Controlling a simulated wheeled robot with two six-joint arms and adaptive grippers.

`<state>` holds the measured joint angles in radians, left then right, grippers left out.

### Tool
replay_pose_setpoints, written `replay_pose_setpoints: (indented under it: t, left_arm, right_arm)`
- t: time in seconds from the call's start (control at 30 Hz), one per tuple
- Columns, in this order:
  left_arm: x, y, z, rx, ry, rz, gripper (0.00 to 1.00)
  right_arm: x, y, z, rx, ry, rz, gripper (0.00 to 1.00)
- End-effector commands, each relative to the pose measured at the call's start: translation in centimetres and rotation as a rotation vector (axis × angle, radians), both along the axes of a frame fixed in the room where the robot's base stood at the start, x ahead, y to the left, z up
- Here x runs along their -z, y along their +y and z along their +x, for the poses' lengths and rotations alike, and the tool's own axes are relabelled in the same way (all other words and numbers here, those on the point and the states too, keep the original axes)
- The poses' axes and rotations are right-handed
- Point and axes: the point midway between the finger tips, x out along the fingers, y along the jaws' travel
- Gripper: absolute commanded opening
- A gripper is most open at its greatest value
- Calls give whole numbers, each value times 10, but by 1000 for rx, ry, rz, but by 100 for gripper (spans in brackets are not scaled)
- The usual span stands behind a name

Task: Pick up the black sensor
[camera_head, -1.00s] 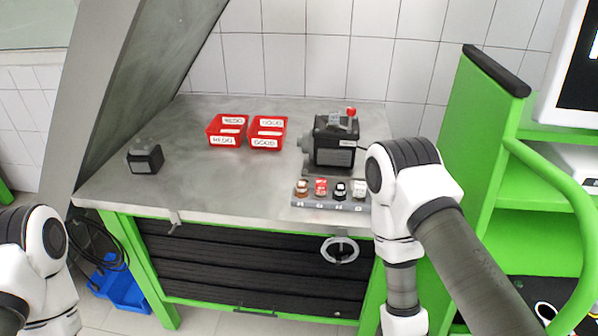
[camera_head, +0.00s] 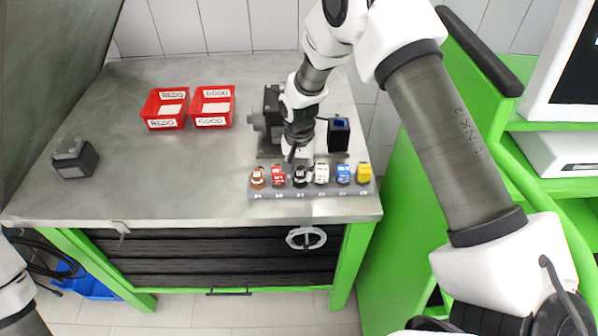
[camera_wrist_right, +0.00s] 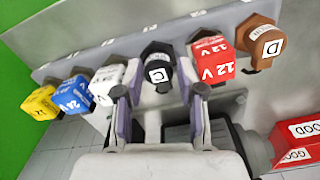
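The black sensor (camera_head: 300,176) stands in the rack (camera_head: 262,193) on the bench, between a red sensor (camera_head: 278,174) and a white one (camera_head: 321,173). In the right wrist view the black sensor (camera_wrist_right: 157,70) shows a white label with a C. My right gripper (camera_head: 295,157) hangs just above and behind it. In the wrist view the right gripper (camera_wrist_right: 160,92) is open, its fingers apart with the black sensor between and just beyond the tips. Contact cannot be told. Only part of my left arm shows at the left edge; its gripper is out of view.
Brown (camera_head: 257,177), blue (camera_head: 343,174) and yellow (camera_head: 364,172) sensors share the rack. A dark pump unit (camera_head: 270,135) stands close behind, partly hidden by my arm. Red REDO (camera_head: 165,108) and GOOD (camera_head: 212,106) bins and a black box (camera_head: 75,158) stand left; bench between is clear.

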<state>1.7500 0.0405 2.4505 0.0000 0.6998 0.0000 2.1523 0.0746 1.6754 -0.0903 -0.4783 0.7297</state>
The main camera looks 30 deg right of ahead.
Motion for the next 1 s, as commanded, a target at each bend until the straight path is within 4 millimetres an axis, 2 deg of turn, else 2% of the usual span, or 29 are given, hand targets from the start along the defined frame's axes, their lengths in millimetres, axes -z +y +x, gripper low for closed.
replay_pose_setpoints:
  t: [0.03,0.13,0.3,0.33,0.4,0.43,0.77,1.0]
  left_arm:
    - [-7,0,0,0,-1,0,54]
    - [-8,0,0,0,-1,0,54]
    - [-6,0,0,1,-1,0,54]
    - [-6,0,0,1,-1,0,54]
    - [-6,0,0,0,0,0,54]
    - [-6,0,0,0,0,0,54]
    - [-5,0,0,0,-1,0,54]
    - [7,0,0,0,-1,0,54]
  right_arm:
    - [6,0,0,0,2,1,39]
    - [17,0,0,0,1,1,39]
    - [19,0,0,-1,-1,1,39]
    - [19,0,0,-1,-1,1,35]
    - [19,0,0,-1,-1,1,10]
    - [19,0,0,-1,-1,1,6]
    - [18,0,0,-1,-1,2,6]
    - [1,0,1,-1,-4,0,6]
